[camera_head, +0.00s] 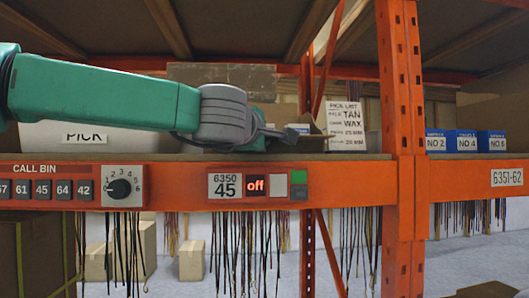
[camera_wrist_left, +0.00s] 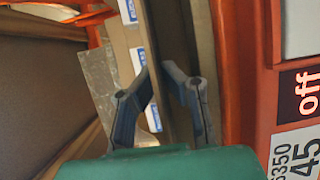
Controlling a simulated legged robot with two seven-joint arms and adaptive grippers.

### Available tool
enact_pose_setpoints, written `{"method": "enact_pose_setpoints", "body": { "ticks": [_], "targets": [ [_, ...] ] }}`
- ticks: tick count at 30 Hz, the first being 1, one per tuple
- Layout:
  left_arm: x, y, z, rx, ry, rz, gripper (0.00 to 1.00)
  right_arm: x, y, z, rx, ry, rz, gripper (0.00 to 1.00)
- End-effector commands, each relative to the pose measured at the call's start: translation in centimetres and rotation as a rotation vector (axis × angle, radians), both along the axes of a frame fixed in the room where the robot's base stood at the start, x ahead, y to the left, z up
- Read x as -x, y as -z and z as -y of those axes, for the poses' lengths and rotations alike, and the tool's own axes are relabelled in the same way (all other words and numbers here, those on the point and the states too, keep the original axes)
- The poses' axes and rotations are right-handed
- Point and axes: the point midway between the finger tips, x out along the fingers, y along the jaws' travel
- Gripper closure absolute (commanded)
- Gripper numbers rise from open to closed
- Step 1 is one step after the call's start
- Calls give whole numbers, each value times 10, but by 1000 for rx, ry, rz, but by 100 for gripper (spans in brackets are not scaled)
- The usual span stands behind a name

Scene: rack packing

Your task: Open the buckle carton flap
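My left gripper (camera_head: 296,132) reaches in from the left over the shelf, just above the front orange beam. In the left wrist view its two dark fingers (camera_wrist_left: 158,70) are apart with nothing held between them. Behind the fingertips in the head view is a small open-looking carton (camera_head: 312,119), partly hidden by the gripper. I cannot tell whether it is the buckle carton, and no flap shows clearly. In the wrist view, brown cardboard with blue and white labels (camera_wrist_left: 138,60) lies beyond the fingers; contact cannot be told. My right gripper is not in view.
A pick list card (camera_head: 346,126) stands right of the gripper. A white PICK bin (camera_head: 60,137) sits under my left arm. The front beam carries a call panel (camera_head: 75,186) and an off display (camera_head: 255,185).

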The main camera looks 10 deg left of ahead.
Motion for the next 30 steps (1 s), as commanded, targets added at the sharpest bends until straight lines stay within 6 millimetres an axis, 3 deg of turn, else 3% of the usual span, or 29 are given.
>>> {"method": "enact_pose_setpoints", "body": {
  "ticks": [16,17,18,19,30],
  "targets": [
    [-3,3,-3,-4,-11,18,100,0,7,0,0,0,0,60],
    [-3,3,-3,-5,-11,17,93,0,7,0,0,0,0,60],
    [-3,3,-3,-4,-11,18,79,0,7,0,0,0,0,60],
    [-3,3,-3,-5,-11,19,76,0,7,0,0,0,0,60],
    [6,0,-3,-6,-9,22,76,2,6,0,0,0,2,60]
  ]
}}
